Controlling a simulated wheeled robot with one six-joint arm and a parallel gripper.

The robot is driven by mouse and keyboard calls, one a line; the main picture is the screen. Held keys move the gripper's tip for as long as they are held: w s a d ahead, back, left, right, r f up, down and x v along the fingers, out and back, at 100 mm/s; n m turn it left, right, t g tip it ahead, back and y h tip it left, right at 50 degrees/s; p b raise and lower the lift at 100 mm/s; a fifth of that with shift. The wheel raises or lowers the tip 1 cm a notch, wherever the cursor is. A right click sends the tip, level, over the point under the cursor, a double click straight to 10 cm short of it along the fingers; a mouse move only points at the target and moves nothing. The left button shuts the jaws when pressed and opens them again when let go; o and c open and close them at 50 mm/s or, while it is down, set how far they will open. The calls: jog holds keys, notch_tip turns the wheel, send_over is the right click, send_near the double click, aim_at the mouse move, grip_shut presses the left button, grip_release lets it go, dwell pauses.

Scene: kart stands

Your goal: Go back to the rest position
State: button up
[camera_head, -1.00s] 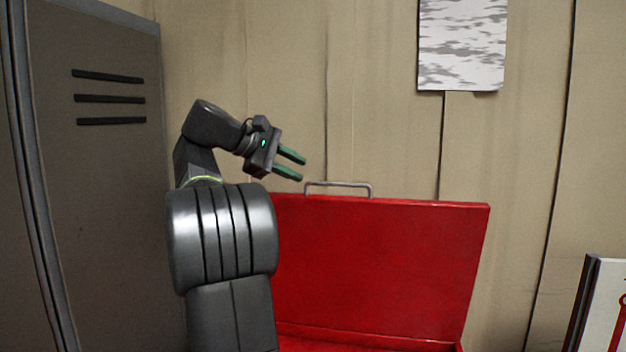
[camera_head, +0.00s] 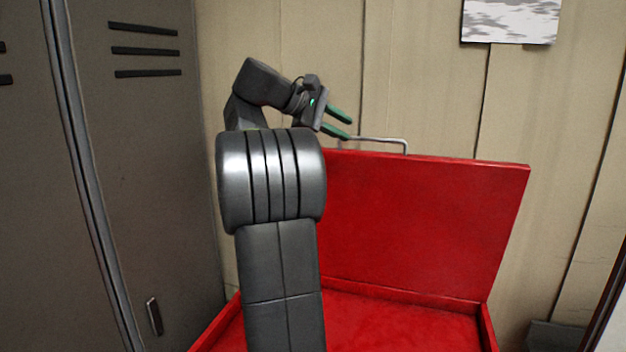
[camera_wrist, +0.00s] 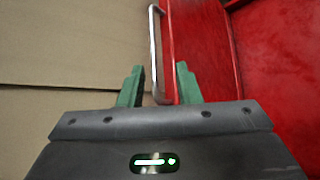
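My gripper (camera_head: 339,123) is raised on the bent arm, in front of the wall and near the top left of the open red toolbox lid. Its two green fingers are apart with nothing held between them. In the wrist view my gripper (camera_wrist: 159,86) also shows open. There the metal handle (camera_wrist: 155,50) on the lid's edge appears beyond and between the fingertips; I cannot tell the exact distance. The red toolbox (camera_head: 430,225) stands with its lid up. The part of its inside that shows looks empty, and my arm hides its left part.
A grey locker (camera_head: 160,180) with slots stands close on the left. A beige panelled wall (camera_head: 420,90) is behind, with a paper sheet (camera_head: 510,20) at the upper right. A dark object (camera_head: 555,337) sits at the lower right.

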jog(key=x, duration=0.8)
jog(key=shift+d+f+p, duration=0.15)
jog(key=shift+f+p, duration=0.05)
jog(key=shift+p, duration=0.25)
